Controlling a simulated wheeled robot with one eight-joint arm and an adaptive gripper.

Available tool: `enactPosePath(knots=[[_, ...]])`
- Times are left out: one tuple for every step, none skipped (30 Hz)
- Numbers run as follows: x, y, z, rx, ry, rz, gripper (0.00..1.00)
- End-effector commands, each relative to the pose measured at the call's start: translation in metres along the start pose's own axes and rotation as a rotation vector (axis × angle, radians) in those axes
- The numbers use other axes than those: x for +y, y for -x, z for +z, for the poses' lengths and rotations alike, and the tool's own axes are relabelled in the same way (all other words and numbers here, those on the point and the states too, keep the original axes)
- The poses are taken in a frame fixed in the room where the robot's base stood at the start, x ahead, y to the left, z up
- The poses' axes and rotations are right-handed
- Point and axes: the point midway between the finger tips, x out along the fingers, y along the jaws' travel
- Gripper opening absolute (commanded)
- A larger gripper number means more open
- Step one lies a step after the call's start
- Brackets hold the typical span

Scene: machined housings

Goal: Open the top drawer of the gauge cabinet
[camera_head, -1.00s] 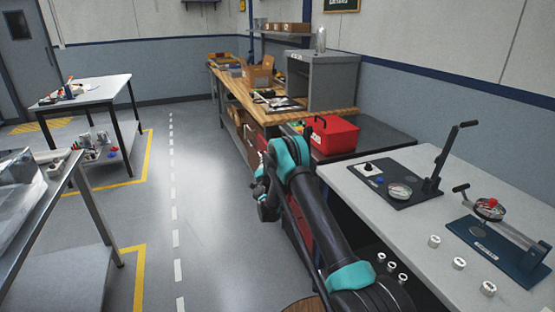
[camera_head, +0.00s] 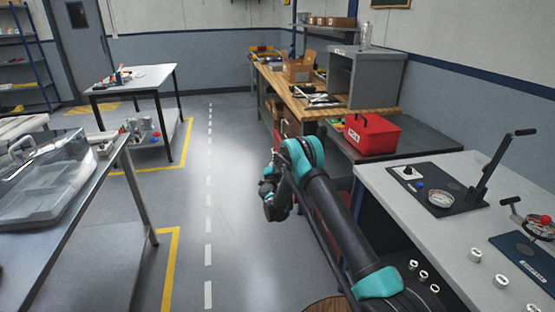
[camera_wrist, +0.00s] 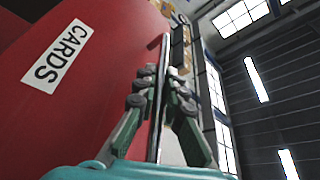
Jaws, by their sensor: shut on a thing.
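In the wrist view a red drawer front (camera_wrist: 95,100) with a white label reading "CARDS" (camera_wrist: 57,57) fills the left side. A thin, dark, bar-like handle (camera_wrist: 160,110) runs along the front, between my gripper's fingers. My gripper (camera_wrist: 161,82) is shut on this handle. In the head view my gripper (camera_head: 273,190) is low, left of the bench, and its fingertips are hard to make out. The red cabinet is mostly hidden behind my arm there. How far the drawer is out cannot be told.
A grey worktop (camera_head: 440,225) with gauge stands is at the right. A red toolbox (camera_head: 370,134) sits on a dark bench behind my arm. A metal table (camera_head: 70,205) with a clear case stands at the left. The floor aisle (camera_head: 225,180) between is clear.

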Motion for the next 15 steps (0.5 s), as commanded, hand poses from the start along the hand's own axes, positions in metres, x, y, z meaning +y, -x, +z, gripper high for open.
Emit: enactPosePath(knots=[[0.0009, 0.0012, 0.0002, 0.0, -0.001, 0.001, 0.0], [0.0009, 0.0011, 0.0002, 0.0, -0.001, 0.001, 0.0], [0.0009, 0.0011, 0.0002, 0.0, -0.001, 0.0, 0.0], [0.0009, 0.0012, 0.0002, 0.0, -0.001, 0.0, 0.0], [0.0009, 0.0011, 0.0001, 0.0, -0.001, 0.0, 0.0], [0.0009, 0.0011, 0.0002, 0.0, -0.001, 0.0, 0.14], [0.0009, 0.001, 0.0001, 0.0, -0.001, 0.0, 0.18], [0.0008, 0.0009, 0.0001, 0.0, -0.001, 0.0, 0.22], [0.0007, 0.0008, 0.0001, 0.0, -0.001, 0.0, 0.27], [0.0006, 0.0007, 0.0001, 0.0, -0.001, 0.0, 0.31], [0.0006, 0.0007, 0.0001, 0.0, -0.001, 0.0, 0.31], [0.0005, 0.0006, 0.0, 0.0, -0.001, 0.0, 0.31], [0.0004, 0.0005, 0.0, 0.0, -0.001, 0.0, 0.31], [0.0004, 0.0004, 0.0, 0.0, -0.001, 0.0, 0.31], [0.0003, 0.0004, 0.0, 0.0, 0.0, 0.0, 0.31]])
